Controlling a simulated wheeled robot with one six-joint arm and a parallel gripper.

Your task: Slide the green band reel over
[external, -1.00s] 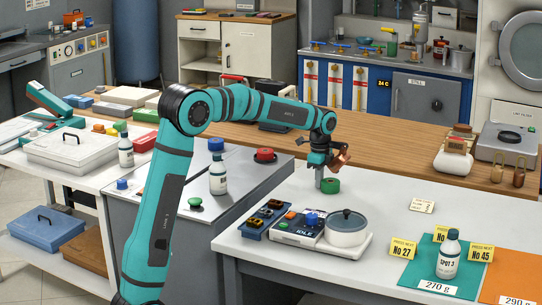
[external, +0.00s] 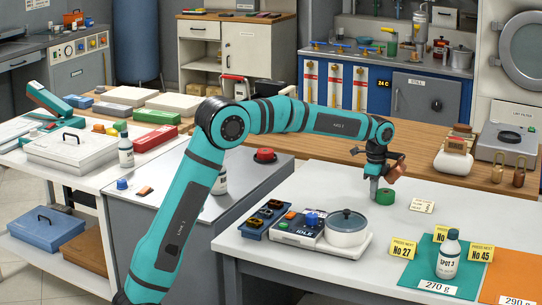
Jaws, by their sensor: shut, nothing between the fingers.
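The green band reel (external: 386,197) lies flat on the white table, toward its back edge, to the right of the scale with the pot. My gripper (external: 374,198) points down at the table on the left side of the reel. Its fingers are shut and empty, low and close against the reel; whether they touch it is too small to tell. A small written card (external: 422,206) lies on the table just right of the reel.
The scale with a grey-lidded pot (external: 347,228) stands left and in front of the reel. To the right are yellow tags (external: 403,249), a SPOT 3 bottle (external: 448,255) on a green mat (external: 419,274), and an orange mat (external: 512,277).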

